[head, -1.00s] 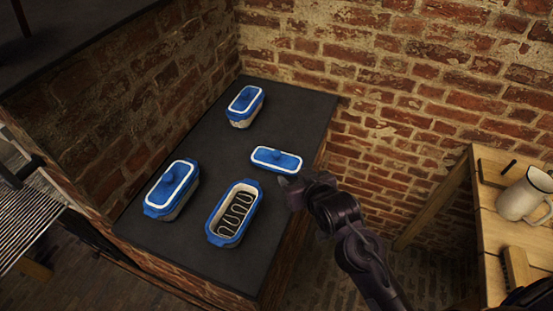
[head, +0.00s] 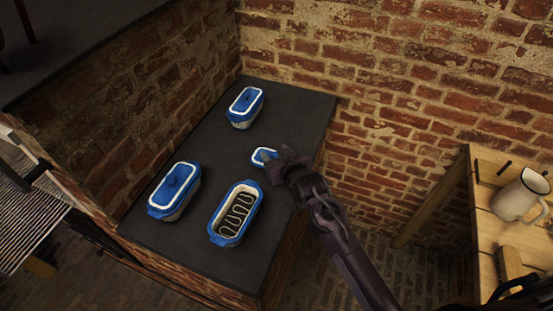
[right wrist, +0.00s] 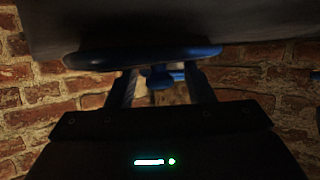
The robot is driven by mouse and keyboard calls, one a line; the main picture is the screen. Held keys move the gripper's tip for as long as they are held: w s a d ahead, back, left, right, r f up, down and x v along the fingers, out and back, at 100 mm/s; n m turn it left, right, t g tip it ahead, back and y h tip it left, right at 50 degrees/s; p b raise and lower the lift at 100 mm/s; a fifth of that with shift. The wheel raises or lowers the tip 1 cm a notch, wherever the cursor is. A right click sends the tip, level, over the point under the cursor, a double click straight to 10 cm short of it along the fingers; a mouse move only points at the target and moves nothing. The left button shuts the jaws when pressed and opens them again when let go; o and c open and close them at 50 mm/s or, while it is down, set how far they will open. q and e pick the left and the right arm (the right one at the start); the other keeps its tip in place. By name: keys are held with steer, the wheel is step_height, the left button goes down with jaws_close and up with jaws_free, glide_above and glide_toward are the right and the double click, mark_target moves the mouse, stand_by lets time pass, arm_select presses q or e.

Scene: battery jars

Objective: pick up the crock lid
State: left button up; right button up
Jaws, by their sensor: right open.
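The crock lid (head: 259,155) is blue with a white rim. It lies by itself on the dark counter, near its right edge, and my right gripper hides much of it in the head view. My right gripper (head: 283,160) is open at the lid. In the right wrist view the lid (right wrist: 145,56) spans across the fingertips, and its blue knob (right wrist: 163,78) shows between the two open fingers (right wrist: 164,82). I cannot tell whether the fingers touch it. An open blue crock (head: 235,213) with a dark wavy element inside stands in front of the lid. My left gripper is not seen clearly.
Two lidded blue crocks stand on the dark counter (head: 205,205), one at the back (head: 246,107) and one at the left (head: 174,190). Brick walls rise behind and left. A wooden table (head: 485,220) with a pale mug (head: 521,197) is at the right.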

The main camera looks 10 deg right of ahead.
jaws_close()
stand_by(0.3)
steer(key=shift+r, duration=0.15)
